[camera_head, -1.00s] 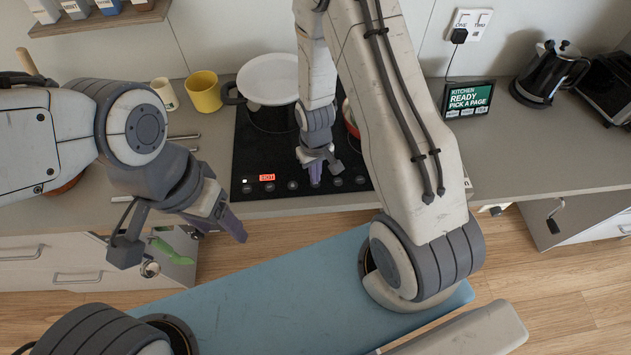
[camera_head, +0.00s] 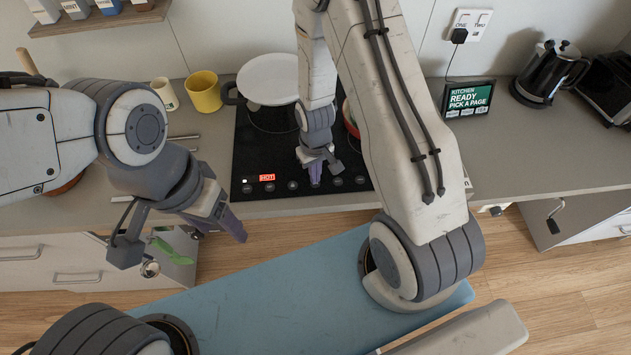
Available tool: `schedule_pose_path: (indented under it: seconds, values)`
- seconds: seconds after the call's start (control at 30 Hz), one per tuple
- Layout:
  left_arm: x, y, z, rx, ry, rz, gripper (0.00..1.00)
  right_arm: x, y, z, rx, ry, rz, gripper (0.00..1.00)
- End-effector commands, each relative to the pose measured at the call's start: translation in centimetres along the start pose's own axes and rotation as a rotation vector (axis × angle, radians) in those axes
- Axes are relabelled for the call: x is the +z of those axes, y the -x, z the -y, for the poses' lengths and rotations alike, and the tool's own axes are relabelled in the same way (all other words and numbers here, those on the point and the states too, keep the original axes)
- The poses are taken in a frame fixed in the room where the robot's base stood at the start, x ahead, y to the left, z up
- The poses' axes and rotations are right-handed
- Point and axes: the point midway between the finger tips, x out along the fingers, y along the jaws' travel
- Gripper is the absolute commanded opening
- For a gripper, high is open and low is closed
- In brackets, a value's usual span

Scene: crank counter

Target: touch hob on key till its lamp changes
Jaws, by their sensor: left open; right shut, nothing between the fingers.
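The black glass hob (camera_head: 262,155) is set into the counter, with a row of round touch keys (camera_head: 292,186) along its front edge. A small white lamp (camera_head: 244,181) is lit at the left of this row, and a red sign (camera_head: 267,178) reading HOT glows beside it. My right gripper (camera_head: 315,181) is shut and empty, pointing down at the key row near its middle. It hides the glass beneath it, and I cannot tell whether it touches a key. My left gripper (camera_head: 234,228) is open and empty in front of the counter edge.
A pan with a pale lid (camera_head: 272,80) stands at the hob's back left. A red pot (camera_head: 351,122) is partly hidden behind my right arm. A yellow mug (camera_head: 204,92), a kitchen screen (camera_head: 467,99) and a kettle (camera_head: 549,75) stand on the counter.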

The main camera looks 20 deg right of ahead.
Motion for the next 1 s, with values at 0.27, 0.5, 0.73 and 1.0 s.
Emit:
schedule_pose_path:
  seconds: [0.27,0.5,0.73,1.0]
  values:
    - [0.0,-0.2,0.0,0.0,0.0,0.0,0.63,0.0,-0.3,0.0,0.0,0.0,0.0,0.0]
    - [0.0,-0.6,0.1,0.0,0.0,0.0,0.63,0.0,-0.8,0.0,0.0,0.0,0.0,0.0]
    - [0.1,-1.0,0.1,0.0,0.0,0.0,0.63,0.0,-1.2,0.0,0.0,0.0,0.0,0.0]
    - [0.0,-0.8,0.1,0.0,0.0,0.0,0.63,0.0,-1.0,0.0,0.0,0.0,0.0,0.0]
